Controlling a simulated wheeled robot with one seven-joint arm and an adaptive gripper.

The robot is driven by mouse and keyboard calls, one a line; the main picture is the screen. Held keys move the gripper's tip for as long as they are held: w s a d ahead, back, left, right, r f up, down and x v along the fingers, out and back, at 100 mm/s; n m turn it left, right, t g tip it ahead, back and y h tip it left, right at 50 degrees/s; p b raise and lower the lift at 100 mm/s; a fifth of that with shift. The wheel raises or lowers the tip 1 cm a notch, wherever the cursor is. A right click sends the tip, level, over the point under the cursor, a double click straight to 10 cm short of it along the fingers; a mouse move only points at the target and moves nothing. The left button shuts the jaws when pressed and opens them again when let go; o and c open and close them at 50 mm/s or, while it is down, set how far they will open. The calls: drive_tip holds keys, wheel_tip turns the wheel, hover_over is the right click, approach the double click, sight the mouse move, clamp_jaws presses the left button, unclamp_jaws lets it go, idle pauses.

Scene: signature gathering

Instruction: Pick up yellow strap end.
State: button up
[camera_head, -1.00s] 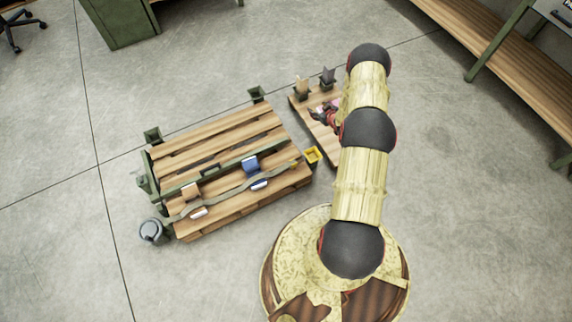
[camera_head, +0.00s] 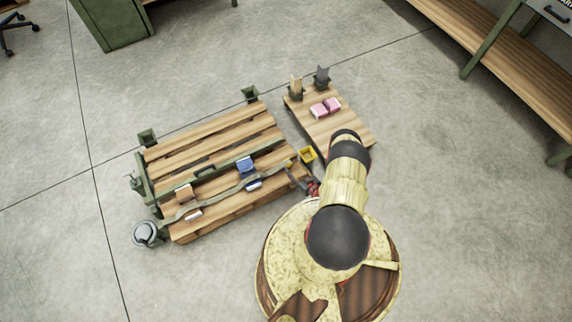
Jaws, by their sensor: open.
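A grey-green strap (camera_head: 227,190) lies across the front part of a wooden slatted pallet (camera_head: 208,146). Its yellow end (camera_head: 288,163) is at the pallet's right edge. My gripper (camera_head: 294,178) is open, just below and right of the yellow end, and appears apart from it. The gripper is small in view, so its exact height over the pallet cannot be told.
A low wooden board (camera_head: 350,133) holds pink blocks (camera_head: 325,107).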

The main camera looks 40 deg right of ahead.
sight(288, 163)
drive_tip(key=b+x, duration=0.3)
drive_tip(key=x, duration=0.3)
drive_tip(key=shift+w+f, duration=0.25)
drive_tip(key=shift+w, duration=0.1)
drive_tip(key=shift+c, duration=0.7)
drive_tip(key=c, duration=1.1)
drive_tip(key=shift+c, duration=0.3)
